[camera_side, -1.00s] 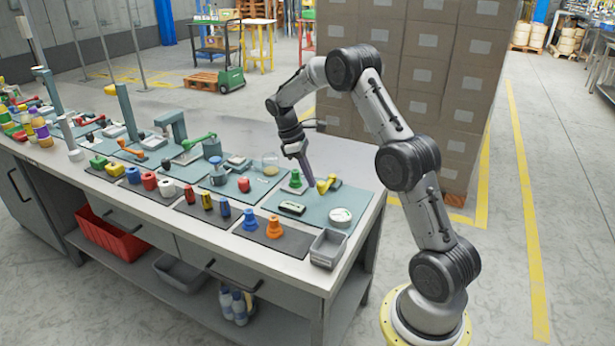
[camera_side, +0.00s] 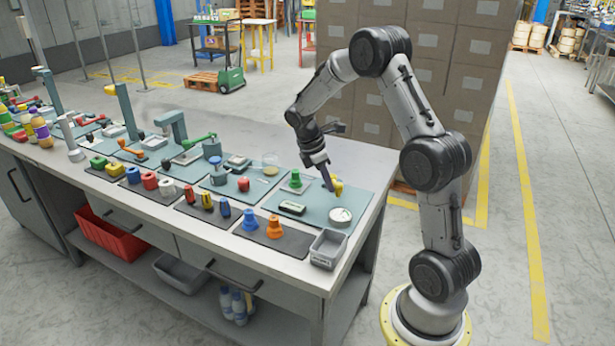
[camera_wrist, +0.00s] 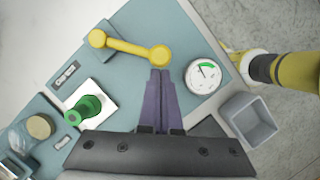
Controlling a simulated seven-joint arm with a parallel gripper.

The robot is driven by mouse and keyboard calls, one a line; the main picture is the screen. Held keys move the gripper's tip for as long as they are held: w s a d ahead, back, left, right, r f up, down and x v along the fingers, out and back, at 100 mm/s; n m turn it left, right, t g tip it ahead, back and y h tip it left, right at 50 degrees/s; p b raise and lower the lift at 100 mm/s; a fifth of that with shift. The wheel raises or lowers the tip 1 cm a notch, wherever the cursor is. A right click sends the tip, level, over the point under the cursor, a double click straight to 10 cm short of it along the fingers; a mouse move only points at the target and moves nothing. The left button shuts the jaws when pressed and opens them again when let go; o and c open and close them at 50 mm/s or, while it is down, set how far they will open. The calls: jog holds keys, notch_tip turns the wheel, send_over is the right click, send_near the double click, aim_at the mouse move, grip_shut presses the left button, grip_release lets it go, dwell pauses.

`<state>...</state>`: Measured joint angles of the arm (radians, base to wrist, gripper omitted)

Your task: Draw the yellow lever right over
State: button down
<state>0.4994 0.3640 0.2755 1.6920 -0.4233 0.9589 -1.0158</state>
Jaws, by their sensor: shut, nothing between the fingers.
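The yellow lever (camera_wrist: 130,47) lies across the teal board in the wrist view, with a round end at left and a larger round end at right. I cannot tell which end is the pivot. In the side view the yellow lever (camera_side: 338,186) shows just right of my fingertips, partly hidden by them. My gripper (camera_side: 330,188) is shut and empty, pointing down at the lever. In the wrist view my gripper (camera_wrist: 160,74) has its purple fingers together right beside the lever's right end; contact is not clear.
A white dial with a green band (camera_wrist: 203,76) sits right of the fingers. A green knob on a white plate (camera_wrist: 88,107) is at left. A grey open bin (camera_wrist: 248,119) stands at the board's lower right.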

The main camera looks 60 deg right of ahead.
jog(key=shift+s+d, duration=0.1)
jog(key=shift+s, duration=0.1)
jog(key=shift+w, duration=0.1)
dwell(0.4)
jog(key=w+a, duration=0.1)
jog(key=w+a+r, duration=0.1)
jog(key=w+a, duration=0.1)
jog(key=shift+w+a+r, duration=0.1)
jog(key=shift+w+r, duration=0.05)
jog(key=shift+r, duration=0.05)
jog(key=v, duration=0.8)
jog(key=shift+r, duration=0.4)
